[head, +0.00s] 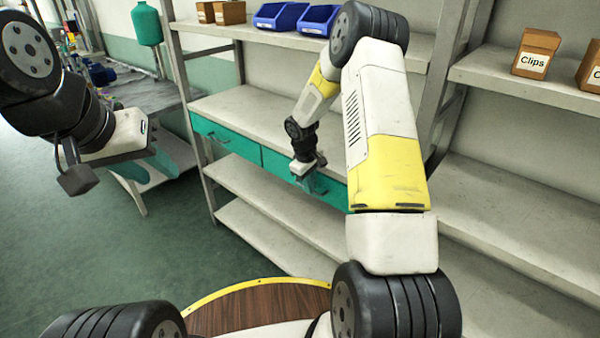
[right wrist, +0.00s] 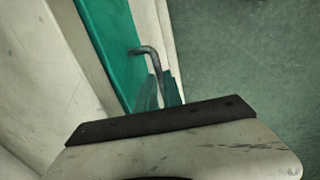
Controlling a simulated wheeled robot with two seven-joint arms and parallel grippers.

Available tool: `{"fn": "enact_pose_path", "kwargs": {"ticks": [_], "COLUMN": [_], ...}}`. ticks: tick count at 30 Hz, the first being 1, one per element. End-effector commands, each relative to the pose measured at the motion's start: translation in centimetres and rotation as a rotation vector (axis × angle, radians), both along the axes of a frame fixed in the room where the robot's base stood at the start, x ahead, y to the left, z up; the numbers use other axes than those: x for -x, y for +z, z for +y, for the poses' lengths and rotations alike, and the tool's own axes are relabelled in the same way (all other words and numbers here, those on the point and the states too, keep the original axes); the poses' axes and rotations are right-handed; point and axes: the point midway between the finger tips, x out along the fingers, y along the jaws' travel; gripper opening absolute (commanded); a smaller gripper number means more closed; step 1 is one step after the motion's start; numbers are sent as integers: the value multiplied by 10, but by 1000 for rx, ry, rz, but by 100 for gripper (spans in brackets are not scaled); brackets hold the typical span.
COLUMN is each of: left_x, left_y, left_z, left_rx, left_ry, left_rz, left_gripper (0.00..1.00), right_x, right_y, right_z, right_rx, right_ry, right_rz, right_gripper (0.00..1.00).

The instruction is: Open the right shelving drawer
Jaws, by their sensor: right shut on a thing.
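The right shelving drawer (head: 275,162) has a teal front and sits under a shelf board, beside a matching left drawer (head: 226,136). Its front looks about level with the left drawer's, so it appears closed. My right gripper (head: 307,178) is at the drawer front in the head view. In the right wrist view, the teal drawer front (right wrist: 106,42) carries a bent dark metal handle (right wrist: 153,62). The teal fingers of my right gripper (right wrist: 164,90) are shut on this handle. My left gripper (head: 150,168) hangs in the air at the left, away from the drawers; its finger gap is unclear.
Blue bins (head: 280,16) and small cardboard boxes (head: 229,13) stand on the upper shelf. A box marked Clips (head: 536,54) stands on the right-hand shelving. A grey workbench (head: 150,97) is at the back left. The green floor (head: 150,245) before the left drawer is clear.

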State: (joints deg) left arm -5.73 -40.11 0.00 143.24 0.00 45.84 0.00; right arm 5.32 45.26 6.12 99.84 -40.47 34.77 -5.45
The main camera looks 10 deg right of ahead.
Motion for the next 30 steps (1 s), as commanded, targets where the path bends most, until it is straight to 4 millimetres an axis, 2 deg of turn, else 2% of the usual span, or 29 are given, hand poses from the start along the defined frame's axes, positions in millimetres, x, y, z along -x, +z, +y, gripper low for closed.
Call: {"fn": "enact_pose_path", "kwargs": {"ticks": [22, 26, 30], "left_x": [0, 0, 0], "left_y": [0, 0, 0], "left_z": [0, 0, 0], "left_rx": [0, 0, 0], "left_ry": [0, 0, 0], "left_rz": [0, 0, 0], "left_gripper": [36, 36, 36], "right_x": [0, 6, 21], "right_y": [1, 1, 2], "right_z": [1, 9, 29], "right_rx": [1, 0, 1], "right_ry": [0, 3, 6], "right_rz": [-2, -2, -1], "right_gripper": [0, 0, 0]}}
